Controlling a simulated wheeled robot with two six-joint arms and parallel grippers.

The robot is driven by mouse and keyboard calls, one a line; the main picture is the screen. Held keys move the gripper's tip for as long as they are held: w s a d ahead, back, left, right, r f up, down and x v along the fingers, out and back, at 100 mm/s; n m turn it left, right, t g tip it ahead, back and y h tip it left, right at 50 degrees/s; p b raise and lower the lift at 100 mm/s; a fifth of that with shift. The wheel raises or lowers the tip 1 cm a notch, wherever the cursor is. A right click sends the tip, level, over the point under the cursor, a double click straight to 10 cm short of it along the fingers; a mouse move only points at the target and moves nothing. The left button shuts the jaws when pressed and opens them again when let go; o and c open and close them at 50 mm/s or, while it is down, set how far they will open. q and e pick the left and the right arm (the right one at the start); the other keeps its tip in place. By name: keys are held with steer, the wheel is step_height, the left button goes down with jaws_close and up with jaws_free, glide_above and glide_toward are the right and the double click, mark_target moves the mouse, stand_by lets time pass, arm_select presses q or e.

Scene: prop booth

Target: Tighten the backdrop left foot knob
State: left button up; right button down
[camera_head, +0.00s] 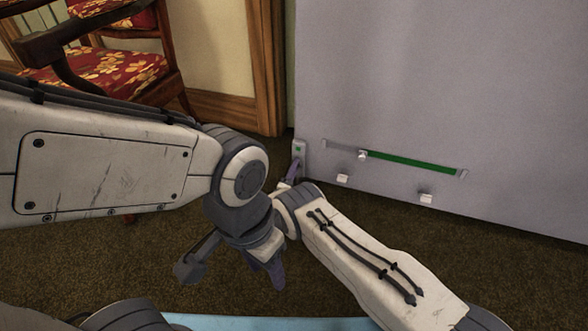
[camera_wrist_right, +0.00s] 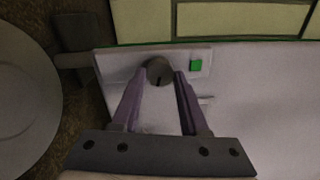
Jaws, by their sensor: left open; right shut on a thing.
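The backdrop (camera_head: 420,90) is a large pale grey panel standing upright at the right. Its left foot bracket (camera_head: 299,149) shows at the panel's lower left corner, and it also shows in the right wrist view (camera_wrist_right: 112,62). The dark round foot knob (camera_wrist_right: 159,70), with a dark line on its face, sits on this bracket. My right gripper (camera_head: 294,173) is at the bracket; its purple fingers (camera_wrist_right: 160,78) are shut on the knob from both sides. The knob is too hidden to see in the head view. My left gripper (camera_head: 270,270) is open and points down, lower and apart from the bracket.
A red flowered chair (camera_head: 95,75) stands at the upper left. Brown carpet (camera_head: 480,250) lies clear at right.

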steer(key=shift+f+m, duration=0.1)
steer(key=shift+m, duration=0.2)
steer(key=shift+c, duration=2.1)
jaws_free()
steer(key=shift+s, duration=0.1)
steer(key=p+v, duration=0.5)
steer(key=v, duration=0.5)
steer(key=shift+p, duration=0.35)
steer(key=shift+s+a, duration=0.1)
steer(key=shift+a, duration=0.05)
